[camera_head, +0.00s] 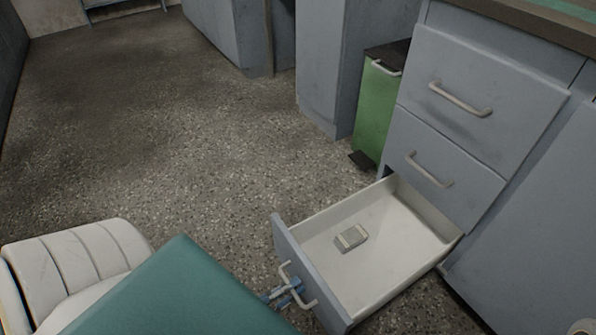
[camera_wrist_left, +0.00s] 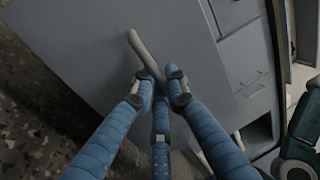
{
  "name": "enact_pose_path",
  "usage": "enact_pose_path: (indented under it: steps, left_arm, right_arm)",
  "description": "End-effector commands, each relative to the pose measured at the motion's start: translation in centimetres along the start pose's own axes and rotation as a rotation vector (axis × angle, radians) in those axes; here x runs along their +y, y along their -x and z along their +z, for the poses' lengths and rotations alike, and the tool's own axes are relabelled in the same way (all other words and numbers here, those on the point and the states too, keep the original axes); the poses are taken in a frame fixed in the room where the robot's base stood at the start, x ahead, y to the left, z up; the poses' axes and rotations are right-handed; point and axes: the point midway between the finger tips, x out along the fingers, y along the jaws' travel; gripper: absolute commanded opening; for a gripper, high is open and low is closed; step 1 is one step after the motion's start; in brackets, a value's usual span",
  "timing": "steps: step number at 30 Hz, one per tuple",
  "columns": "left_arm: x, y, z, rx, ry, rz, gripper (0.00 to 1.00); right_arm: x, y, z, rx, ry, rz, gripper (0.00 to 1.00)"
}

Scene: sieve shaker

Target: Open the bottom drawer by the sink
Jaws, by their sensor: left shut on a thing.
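The bottom drawer (camera_head: 404,258) is pulled far out of the grey-blue cabinet, and its white inside shows. A small pale box-like item (camera_head: 351,237) lies on the drawer floor. The drawer's bar handle (camera_head: 309,302) is on its front panel, facing my left side. My left gripper (camera_head: 290,288) is shut on this handle. In the left wrist view, the blue fingers (camera_wrist_left: 160,78) close around the pale handle (camera_wrist_left: 141,50) against the grey drawer front (camera_wrist_left: 85,45). My right gripper is in neither view.
Two shut drawers, upper (camera_head: 480,85) and middle (camera_head: 435,165), are above the open one. A green pedal bin (camera_head: 377,110) stands left of the cabinet. Speckled floor (camera_head: 190,140) is clear left of the drawer. A counter edge (camera_head: 520,20) runs along the top right.

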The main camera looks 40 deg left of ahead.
Motion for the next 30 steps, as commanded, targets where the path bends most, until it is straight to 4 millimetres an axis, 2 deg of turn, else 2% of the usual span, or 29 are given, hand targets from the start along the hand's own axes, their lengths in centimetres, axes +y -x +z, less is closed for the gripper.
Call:
enact_pose_path:
  steps: [13,14,16,25,30]
  left_arm:
    - [-0.2,0.2,0.1,-0.002,-0.001,-0.004,0.00]
    - [-0.2,0.2,0.1,-0.002,-0.001,-0.004,0.15]
    - [-0.2,0.2,0.1,-0.002,-0.001,-0.004,0.29]
    - [-0.1,0.3,0.1,-0.001,0.000,-0.001,0.30]
    - [0.0,2.1,0.1,-0.002,0.000,0.002,0.30]
  right_arm:
    - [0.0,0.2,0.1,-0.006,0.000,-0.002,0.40]
    - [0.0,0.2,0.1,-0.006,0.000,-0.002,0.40]
    - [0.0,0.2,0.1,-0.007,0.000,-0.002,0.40]
    - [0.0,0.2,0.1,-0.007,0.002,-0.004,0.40]
    - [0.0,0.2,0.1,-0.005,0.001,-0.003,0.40]
